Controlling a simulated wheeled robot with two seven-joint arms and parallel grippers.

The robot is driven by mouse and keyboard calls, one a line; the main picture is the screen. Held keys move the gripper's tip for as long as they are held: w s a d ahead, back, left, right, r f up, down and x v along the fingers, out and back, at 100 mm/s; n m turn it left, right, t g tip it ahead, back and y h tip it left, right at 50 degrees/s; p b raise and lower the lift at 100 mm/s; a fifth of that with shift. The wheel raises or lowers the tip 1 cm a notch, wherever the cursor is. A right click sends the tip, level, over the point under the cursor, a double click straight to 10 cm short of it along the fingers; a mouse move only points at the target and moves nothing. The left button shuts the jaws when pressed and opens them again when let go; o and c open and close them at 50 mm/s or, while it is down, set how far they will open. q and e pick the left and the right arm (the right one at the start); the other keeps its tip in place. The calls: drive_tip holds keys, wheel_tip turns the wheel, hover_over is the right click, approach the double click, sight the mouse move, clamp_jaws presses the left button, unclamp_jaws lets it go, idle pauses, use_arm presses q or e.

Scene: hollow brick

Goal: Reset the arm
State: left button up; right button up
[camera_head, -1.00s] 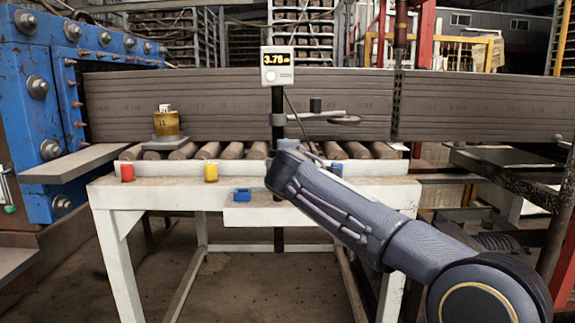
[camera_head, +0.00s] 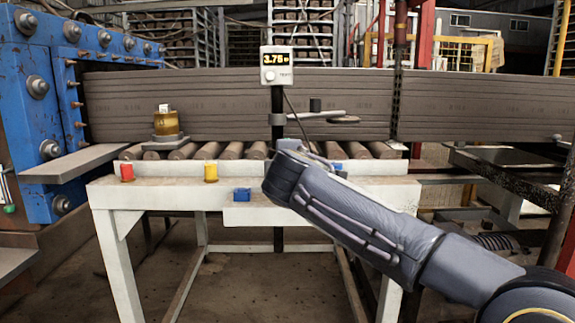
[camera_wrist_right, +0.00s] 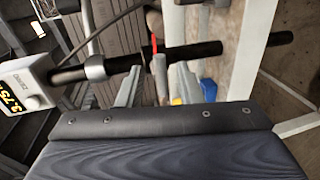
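My right arm reaches in from the lower right in the head view, its wrist end over the right part of the white table (camera_head: 105,192). Its gripper is hidden behind the wrist there. In the right wrist view two grey-blue fingers of my right gripper (camera_wrist_right: 158,82) stand apart beyond the dark wrist housing. I see nothing held between them. My left arm and gripper are not in view.
A post with a display (camera_head: 277,66) stands close to my right wrist. Red (camera_head: 127,172), yellow (camera_head: 211,172) and blue (camera_head: 242,195) pieces are on the table front. A brass weight (camera_head: 167,124) stands by the long grey clay column (camera_head: 230,105). A blue machine (camera_head: 38,120) is at left.

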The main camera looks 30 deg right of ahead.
drive_tip(key=shift+v, duration=1.2)
